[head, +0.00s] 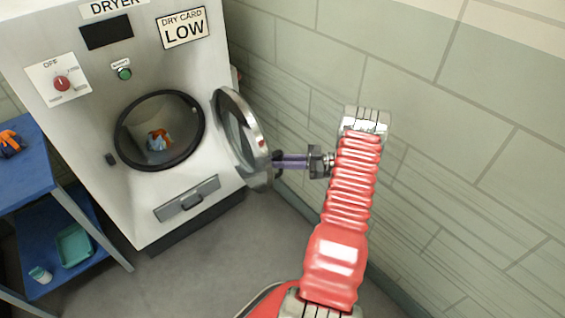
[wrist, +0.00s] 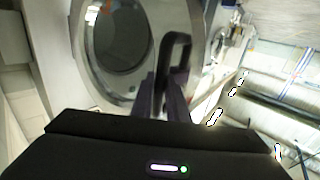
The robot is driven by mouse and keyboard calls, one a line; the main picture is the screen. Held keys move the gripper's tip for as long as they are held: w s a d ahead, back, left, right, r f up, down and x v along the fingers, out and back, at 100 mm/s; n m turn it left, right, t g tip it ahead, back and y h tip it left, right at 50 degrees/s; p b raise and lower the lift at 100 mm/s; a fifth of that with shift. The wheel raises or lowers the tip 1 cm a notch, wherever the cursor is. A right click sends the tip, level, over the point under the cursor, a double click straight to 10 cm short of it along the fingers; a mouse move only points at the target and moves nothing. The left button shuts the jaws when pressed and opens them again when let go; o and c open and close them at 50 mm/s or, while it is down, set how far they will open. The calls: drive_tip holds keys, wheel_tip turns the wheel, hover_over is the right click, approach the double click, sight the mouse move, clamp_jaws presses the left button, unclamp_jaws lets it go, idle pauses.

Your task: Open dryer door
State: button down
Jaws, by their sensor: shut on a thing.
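The dryer (head: 165,190) is a pale metal cabinet with a round dark opening. Its round door (head: 238,132) is swung wide open to the right, hinged at the opening's right side. It also fills the upper left of the wrist view (wrist: 92,60). My gripper (head: 275,160) reaches in from the right at the door's outer edge. In the wrist view, my gripper's fingers (wrist: 162,88) are shut on the dark door handle (wrist: 178,50). An orange and blue item (head: 160,139) lies inside the drum.
A blue shelf (head: 22,165) stands left of the dryer, with an orange and dark item on top and a teal tray (head: 74,244) below. A block wall (head: 450,120) runs close on the right. The grey floor (head: 215,270) in front of the dryer is clear.

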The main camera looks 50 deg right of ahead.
drive_tip(key=shift+w+d+r, duration=0.1)
drive_tip(key=shift+w+r, duration=0.05)
drive_tip(key=shift+w, duration=0.05)
drive_tip(key=c, duration=2)
unclamp_jaws()
drive_tip(key=shift+s, duration=0.1)
drive_tip(key=v, duration=0.7)
drive_tip(key=shift+s, duration=0.2)
drive_tip(key=shift+d, duration=0.1)
